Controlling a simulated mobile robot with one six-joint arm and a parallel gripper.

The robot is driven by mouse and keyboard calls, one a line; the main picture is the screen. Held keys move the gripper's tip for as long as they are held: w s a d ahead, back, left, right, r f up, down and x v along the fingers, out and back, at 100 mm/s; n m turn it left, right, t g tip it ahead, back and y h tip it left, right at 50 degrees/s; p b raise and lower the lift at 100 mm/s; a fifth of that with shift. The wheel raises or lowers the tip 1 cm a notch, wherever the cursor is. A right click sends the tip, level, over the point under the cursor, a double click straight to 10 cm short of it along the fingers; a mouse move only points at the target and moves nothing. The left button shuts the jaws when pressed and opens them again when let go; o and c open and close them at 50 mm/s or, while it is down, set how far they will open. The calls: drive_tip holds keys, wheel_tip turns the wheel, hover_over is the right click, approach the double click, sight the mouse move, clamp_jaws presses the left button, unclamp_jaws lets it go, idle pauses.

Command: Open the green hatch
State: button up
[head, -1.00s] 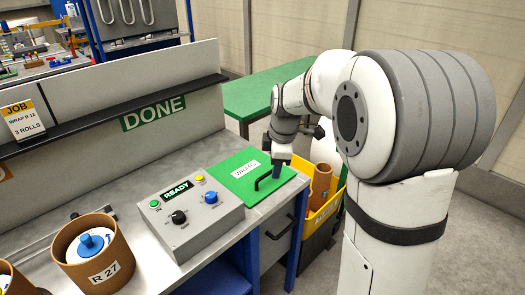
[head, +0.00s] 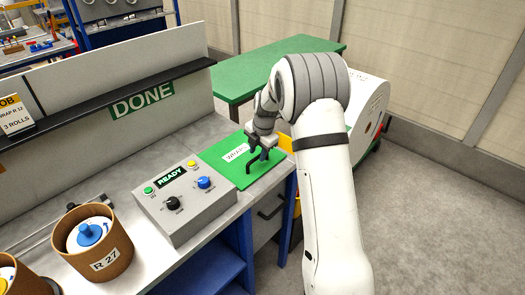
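The green hatch (head: 222,160) lies flat and closed in the grey bench top, right of the control box. A white label, partly hidden by my arm, is on it. Its black handle (head: 250,163) stands up near the hatch's right front. My gripper (head: 259,160) points down at the handle, at its upper right end. The fingertips are small and partly hidden, so I cannot tell whether they are closed on the handle.
The control box (head: 187,205) with a READY display and knobs stands left of the hatch. A cardboard roll marked R 27 (head: 112,260) stands farther left. A green table (head: 290,60) is behind. Below the bench is a drawer with a black handle (head: 270,212).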

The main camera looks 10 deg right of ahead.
drive_tip(key=shift+f, duration=0.55)
clamp_jaws()
drive_tip(key=shift+w+r, duration=0.1)
